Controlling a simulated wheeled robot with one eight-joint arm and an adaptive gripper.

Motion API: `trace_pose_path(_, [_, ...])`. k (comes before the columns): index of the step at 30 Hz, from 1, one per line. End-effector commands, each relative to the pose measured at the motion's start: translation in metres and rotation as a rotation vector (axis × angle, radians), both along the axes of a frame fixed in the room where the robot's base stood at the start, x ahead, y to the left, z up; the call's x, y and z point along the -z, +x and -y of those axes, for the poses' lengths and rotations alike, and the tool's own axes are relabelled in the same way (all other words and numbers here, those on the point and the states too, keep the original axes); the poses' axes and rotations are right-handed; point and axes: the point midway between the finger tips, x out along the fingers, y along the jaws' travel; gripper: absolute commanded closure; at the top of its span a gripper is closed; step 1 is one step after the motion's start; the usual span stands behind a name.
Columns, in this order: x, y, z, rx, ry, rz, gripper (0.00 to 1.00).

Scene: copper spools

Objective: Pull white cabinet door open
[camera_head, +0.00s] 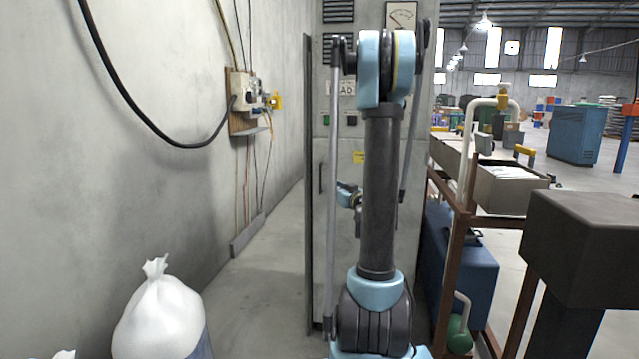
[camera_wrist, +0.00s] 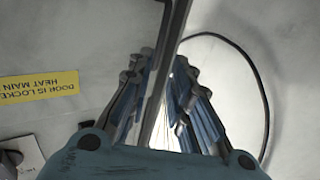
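The tall pale grey-white cabinet (camera_head: 340,250) stands ahead, partly hidden behind my arm. Its dark vertical handle (camera_head: 320,178) is on the left of the front. My gripper (camera_head: 348,196) is in front of the cabinet, just right of the handle in the head view. In the wrist view my gripper (camera_wrist: 160,75) has its fingers spread, with a light gap between them. A long metal bar or edge (camera_wrist: 172,40) runs between the fingers; I cannot tell whether it is the handle or whether they touch it. An upside-down yellow label (camera_wrist: 40,87) is at left.
A concrete wall (camera_head: 180,180) with a wall box (camera_head: 243,92) and cables is on the left. A white sack (camera_head: 158,315) stands at front left. A rusty frame (camera_head: 455,260) and a workbench with boxes (camera_head: 505,190) are close on the right. Floor (camera_head: 255,290) left of the cabinet is clear.

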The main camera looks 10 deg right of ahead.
Motion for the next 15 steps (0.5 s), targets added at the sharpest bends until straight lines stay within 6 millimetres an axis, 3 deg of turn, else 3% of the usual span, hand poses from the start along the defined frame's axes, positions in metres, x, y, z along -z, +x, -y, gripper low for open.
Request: trace_pose_path(15, [0.0, 0.088, -0.026, -0.002, 0.0, -0.001, 0.81])
